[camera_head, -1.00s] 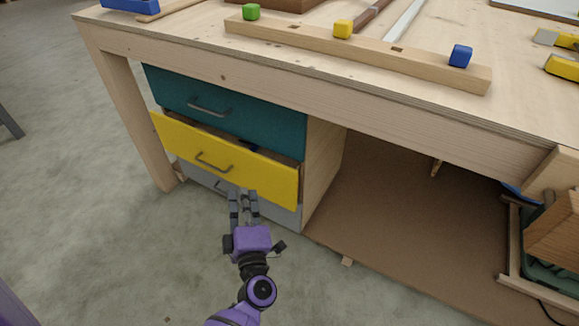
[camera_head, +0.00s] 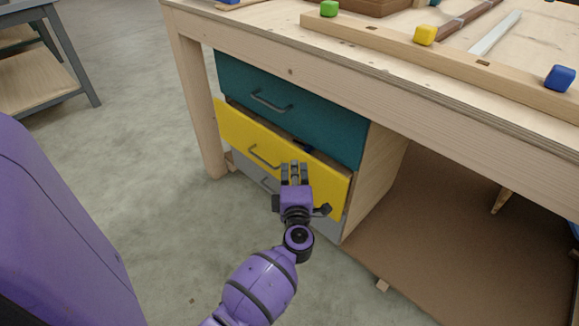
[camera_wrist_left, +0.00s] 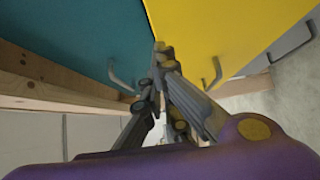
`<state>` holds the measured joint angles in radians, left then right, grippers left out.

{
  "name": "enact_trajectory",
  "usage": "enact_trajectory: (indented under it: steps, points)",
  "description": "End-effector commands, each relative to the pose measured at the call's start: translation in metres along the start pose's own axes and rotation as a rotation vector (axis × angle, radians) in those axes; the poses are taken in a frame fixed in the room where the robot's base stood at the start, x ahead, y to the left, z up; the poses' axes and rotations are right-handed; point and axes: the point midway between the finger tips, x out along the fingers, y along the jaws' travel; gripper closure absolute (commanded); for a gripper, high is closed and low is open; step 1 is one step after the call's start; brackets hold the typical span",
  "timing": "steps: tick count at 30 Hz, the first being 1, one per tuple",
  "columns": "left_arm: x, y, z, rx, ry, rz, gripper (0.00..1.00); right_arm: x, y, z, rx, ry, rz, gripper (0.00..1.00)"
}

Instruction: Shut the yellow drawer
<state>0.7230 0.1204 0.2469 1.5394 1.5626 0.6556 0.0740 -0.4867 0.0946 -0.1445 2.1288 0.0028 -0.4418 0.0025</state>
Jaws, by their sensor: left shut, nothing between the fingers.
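The yellow drawer (camera_head: 240,132) is the middle one of three under the workbench. It stands partly open, its front out past the teal drawer (camera_head: 318,115) above. A dark object shows inside through the gap. Its grey bar handle (camera_head: 263,157) is left of my left gripper (camera_head: 294,165). That gripper is shut and empty, with its fingertips in front of the yellow front; I cannot tell whether they touch it. In the left wrist view the fingertips (camera_wrist_left: 160,58) lie at the border of the yellow front (camera_wrist_left: 215,40) and the teal front (camera_wrist_left: 75,35). My right gripper is out of view.
A grey drawer (camera_head: 250,170) is below the yellow one. The bench top (camera_head: 385,62) overhangs the drawers, and a bench leg (camera_head: 198,105) stands at their left. The floor (camera_head: 180,225) in front is clear. A brown lower shelf (camera_head: 440,235) lies right.

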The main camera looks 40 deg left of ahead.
Motion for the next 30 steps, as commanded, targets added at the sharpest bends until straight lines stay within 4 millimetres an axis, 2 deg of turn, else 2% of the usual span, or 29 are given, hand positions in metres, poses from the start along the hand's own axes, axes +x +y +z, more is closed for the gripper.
enact_trajectory:
  steps: [6, 16, 24, 30]
  points:
    - [0.010, 0.000, 0.009, 0.003, 0.001, 0.001, 1.00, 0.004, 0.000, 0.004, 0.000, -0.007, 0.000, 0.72]
    - [0.011, 0.001, 0.010, 0.002, 0.001, 0.001, 1.00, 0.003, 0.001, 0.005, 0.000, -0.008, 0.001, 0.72]
    - [0.039, 0.000, 0.039, 0.001, 0.001, 0.001, 1.00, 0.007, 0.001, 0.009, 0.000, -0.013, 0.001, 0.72]
    - [0.045, 0.001, 0.045, 0.002, 0.000, 0.002, 1.00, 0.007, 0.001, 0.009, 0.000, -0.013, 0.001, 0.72]
